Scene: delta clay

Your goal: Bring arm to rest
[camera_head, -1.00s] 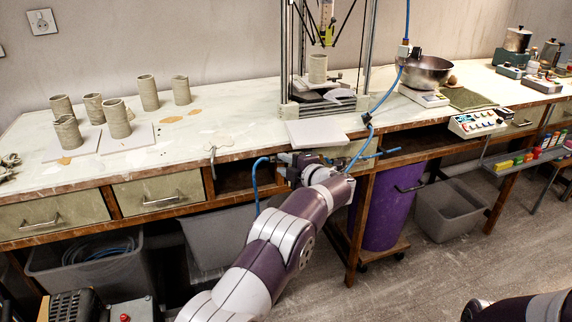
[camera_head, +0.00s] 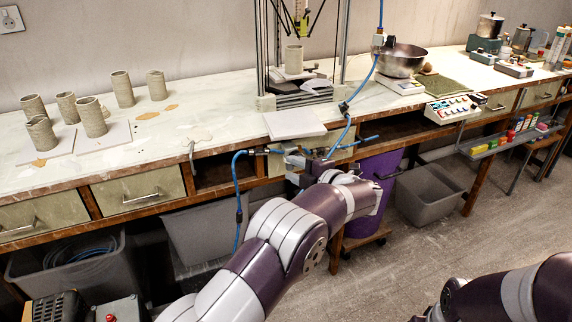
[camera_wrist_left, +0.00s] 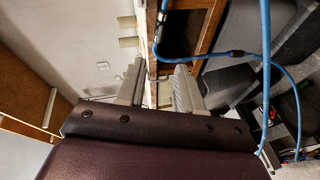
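My left arm comes in from the bottom of the head view and reaches toward the workbench front. My left gripper (camera_head: 300,165) is by the bench's front edge, below a pale board (camera_head: 295,123); its fingers are hard to make out there. In the left wrist view the two grey fingers of the left gripper (camera_wrist_left: 158,88) stand apart with nothing between them, so it is open and empty. My right arm (camera_head: 510,292) shows at the lower right of the head view, over the floor. Its gripper is not seen.
Several clay cylinders (camera_head: 122,89) stand on the workbench (camera_head: 215,108). A clay printer holds another cylinder (camera_head: 293,60). A blue hose (camera_head: 237,185) hangs beside my left gripper. A purple bin (camera_head: 372,185) and a grey crate (camera_head: 428,195) stand under the bench. Floor at the right is open.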

